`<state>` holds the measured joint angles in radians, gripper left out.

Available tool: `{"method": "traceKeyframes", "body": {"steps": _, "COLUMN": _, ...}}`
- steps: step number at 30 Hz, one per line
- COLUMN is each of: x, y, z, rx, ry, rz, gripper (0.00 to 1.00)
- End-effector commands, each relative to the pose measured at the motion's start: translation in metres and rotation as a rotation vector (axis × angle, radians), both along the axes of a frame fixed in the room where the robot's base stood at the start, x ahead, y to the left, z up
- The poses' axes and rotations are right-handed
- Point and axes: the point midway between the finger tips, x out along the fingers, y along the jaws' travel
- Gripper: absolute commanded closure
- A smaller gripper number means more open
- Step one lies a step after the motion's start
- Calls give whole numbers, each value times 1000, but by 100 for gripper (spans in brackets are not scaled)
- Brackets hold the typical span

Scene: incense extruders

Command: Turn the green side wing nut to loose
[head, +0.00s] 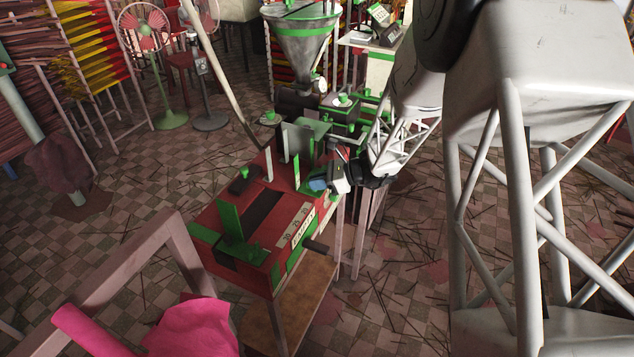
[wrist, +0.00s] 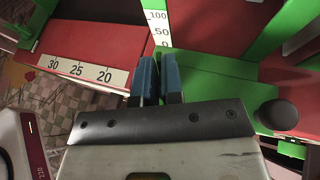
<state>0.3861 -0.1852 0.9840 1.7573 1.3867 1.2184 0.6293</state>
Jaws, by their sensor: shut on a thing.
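My gripper (head: 317,185) is at the right side of the red and green extruder machine (head: 213,218), near its far end. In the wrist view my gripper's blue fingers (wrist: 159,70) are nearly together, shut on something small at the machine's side. The held part is almost wholly hidden between the fingers; from its place it is likely the green side wing nut. Its turn angle cannot be told. A green plate (wrist: 215,82) lies right beside the fingers, and an upright white scale (wrist: 158,25) stands just beyond them.
A flat scale (wrist: 85,70) marked 30, 25, 20 runs along the red top. A dark round knob (wrist: 277,115) sits right of my gripper. A metal hopper (head: 302,38) stands behind. A pink cloth (head: 195,328) is at front left. Sticks litter the tiled floor.

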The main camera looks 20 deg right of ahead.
Motion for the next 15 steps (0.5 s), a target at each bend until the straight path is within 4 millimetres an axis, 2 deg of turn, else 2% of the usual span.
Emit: {"method": "traceKeyframes", "body": {"steps": 15, "x": 3, "y": -1, "z": -1, "rx": -1, "ry": 1, "rz": 307, "gripper": 100}}
